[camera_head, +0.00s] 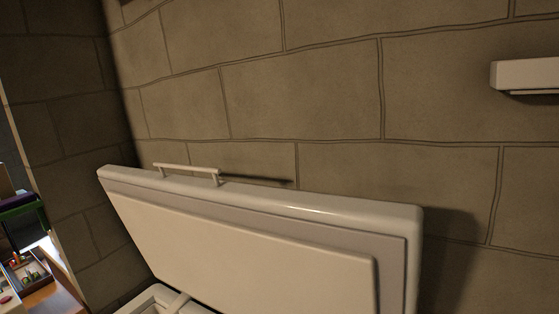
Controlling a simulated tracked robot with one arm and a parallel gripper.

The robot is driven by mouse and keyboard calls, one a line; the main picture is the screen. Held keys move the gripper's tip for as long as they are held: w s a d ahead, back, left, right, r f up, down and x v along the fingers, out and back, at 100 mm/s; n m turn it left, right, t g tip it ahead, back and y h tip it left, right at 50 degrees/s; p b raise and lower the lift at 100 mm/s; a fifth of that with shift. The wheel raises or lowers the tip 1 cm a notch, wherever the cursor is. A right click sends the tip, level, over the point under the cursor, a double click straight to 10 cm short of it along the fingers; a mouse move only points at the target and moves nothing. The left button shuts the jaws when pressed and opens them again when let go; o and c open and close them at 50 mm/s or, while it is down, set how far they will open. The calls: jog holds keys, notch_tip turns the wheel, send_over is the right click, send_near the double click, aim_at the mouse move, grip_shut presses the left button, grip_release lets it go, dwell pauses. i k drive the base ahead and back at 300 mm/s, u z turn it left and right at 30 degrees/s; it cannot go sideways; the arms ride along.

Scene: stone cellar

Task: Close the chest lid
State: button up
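The white chest lid (260,236) stands raised and open near the stone wall, with its inner panel facing me. A pale bar handle (187,170) sits on its upper edge, toward the left. A small part of the white chest body (158,300) shows at the bottom, below the lid's left side. The rest of the chest is cut off by the bottom of the picture. My gripper is not in view, so I cannot see whether it is open or shut or how near it is to the lid.
A stone block wall (300,90) stands behind the lid. A pale box-shaped fixture (525,75) juts from it at the upper right. At the lower left, an opening shows a green object (20,206) and a wooden compartmented box (28,276) with small items.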

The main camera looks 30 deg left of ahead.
aim_at(232, 248)
jog(key=z, duration=0.6)
jog(key=k, duration=1.65)
jog(key=u, duration=1.2)
jog(key=i, duration=1.65)
jog(key=z, duration=0.05)
